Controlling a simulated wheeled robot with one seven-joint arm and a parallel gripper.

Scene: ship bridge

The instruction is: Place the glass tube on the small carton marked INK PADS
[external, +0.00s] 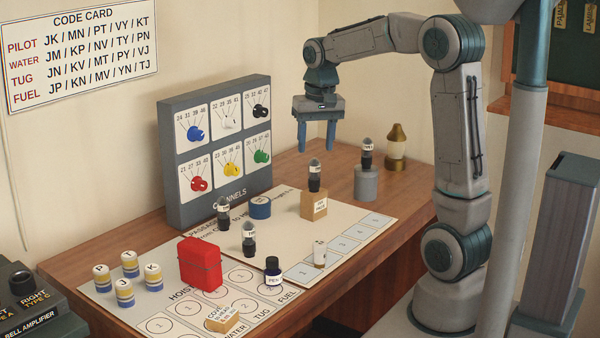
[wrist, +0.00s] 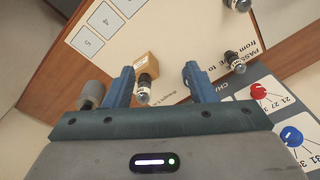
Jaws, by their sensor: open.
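A small brown carton (external: 314,207) stands on the white board, its label too small to read surely. A dark tube-like piece with a white band and slanted grey top (external: 314,177) stands upright on it. In the wrist view the carton (wrist: 147,62) and the piece (wrist: 143,90) lie near the left finger. Similar pieces stand on the board at the left (external: 223,214) and centre (external: 249,240), and on a grey cylinder (external: 366,154). A small whitish cylinder (external: 320,254) stands on the board. I cannot tell which is the glass tube. My gripper (external: 316,146) is open and empty above the carton.
A grey channel panel (external: 219,195) with coloured knobs stands behind the board. A brass piece (external: 397,143) stands at the back right.

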